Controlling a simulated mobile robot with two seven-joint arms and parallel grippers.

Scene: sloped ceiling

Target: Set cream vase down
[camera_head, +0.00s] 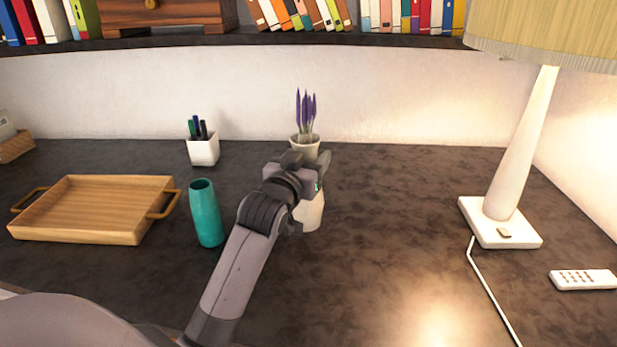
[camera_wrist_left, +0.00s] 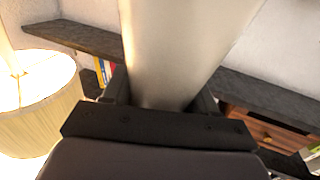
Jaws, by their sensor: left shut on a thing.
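The cream vase (camera_head: 312,212) is in my left gripper, near the middle of the dark desktop (camera_head: 400,210). In the head view the gripper (camera_head: 308,172) and wrist hide much of the vase, and its lower part shows below them. In the left wrist view the vase (camera_wrist_left: 183,50) fills the space between the two fingers (camera_wrist_left: 160,100), which are shut on it. It looks roughly upright in the head view. I cannot tell whether its base touches the desktop. My right gripper is not in view.
A teal vase (camera_head: 206,214) stands left of my forearm, beside a wooden tray (camera_head: 95,238). A white pen cup (camera_head: 204,151) and a lavender pot (camera_head: 304,146) stand at the back. A lamp (camera_head: 510,180) and remote (camera_head: 583,279) are right. Desktop between vase and lamp is clear.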

